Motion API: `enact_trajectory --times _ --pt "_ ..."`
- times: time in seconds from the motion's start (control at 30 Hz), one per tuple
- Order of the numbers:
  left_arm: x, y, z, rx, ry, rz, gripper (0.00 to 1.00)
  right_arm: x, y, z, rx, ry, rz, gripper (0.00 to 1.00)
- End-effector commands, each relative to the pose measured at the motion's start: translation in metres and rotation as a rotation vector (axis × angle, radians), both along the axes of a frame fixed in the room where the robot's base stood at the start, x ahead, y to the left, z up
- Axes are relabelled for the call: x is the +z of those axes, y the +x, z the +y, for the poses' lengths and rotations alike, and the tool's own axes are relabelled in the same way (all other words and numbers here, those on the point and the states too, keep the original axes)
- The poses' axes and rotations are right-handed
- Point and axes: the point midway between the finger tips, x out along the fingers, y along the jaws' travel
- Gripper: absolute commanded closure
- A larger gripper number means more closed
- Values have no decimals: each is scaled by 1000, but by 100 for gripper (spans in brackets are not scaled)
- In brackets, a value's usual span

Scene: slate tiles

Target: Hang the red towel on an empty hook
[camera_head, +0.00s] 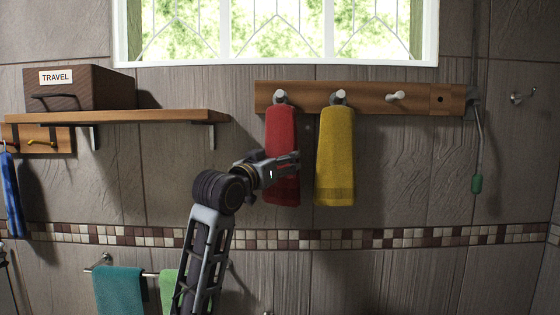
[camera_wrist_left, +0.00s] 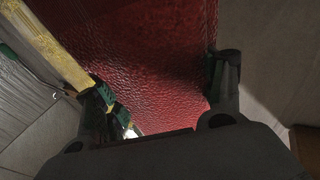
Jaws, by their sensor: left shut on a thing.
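The red towel (camera_head: 281,125) hangs from the leftmost peg (camera_head: 280,96) of a wooden rail (camera_head: 310,88) below the window. My left gripper (camera_head: 294,162) comes in from below left and is shut on the red towel at about its middle. In the left wrist view the red towel (camera_wrist_left: 150,40) fills the space between the fingers (camera_wrist_left: 165,92). A yellow towel (camera_head: 336,150) hangs on the middle peg (camera_head: 340,96), just right of the red one. The right peg (camera_head: 396,96) of the rail is empty. My right gripper is out of view.
A shelf (camera_head: 170,116) with a box marked TRAVEL (camera_head: 90,92) is at the left. Under it, a blue towel (camera_head: 11,195) hangs from a small rack. Teal (camera_head: 118,290) and green towels hang lower. A hose with a green end (camera_head: 476,184) hangs right of the rail.

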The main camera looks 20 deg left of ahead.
Motion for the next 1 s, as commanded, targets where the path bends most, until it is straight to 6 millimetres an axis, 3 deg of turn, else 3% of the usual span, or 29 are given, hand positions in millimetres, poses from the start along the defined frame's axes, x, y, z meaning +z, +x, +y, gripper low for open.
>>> enact_trajectory --times 0.13,0.17,0.37,1.0 --pt "0 0 0 0 0 -1 57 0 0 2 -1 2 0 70" --pt "0 0 0 0 0 -1 30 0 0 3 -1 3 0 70" --pt "0 0 0 0 0 -1 6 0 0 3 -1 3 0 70" --pt "-2 -9 3 0 0 0 6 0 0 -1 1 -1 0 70"
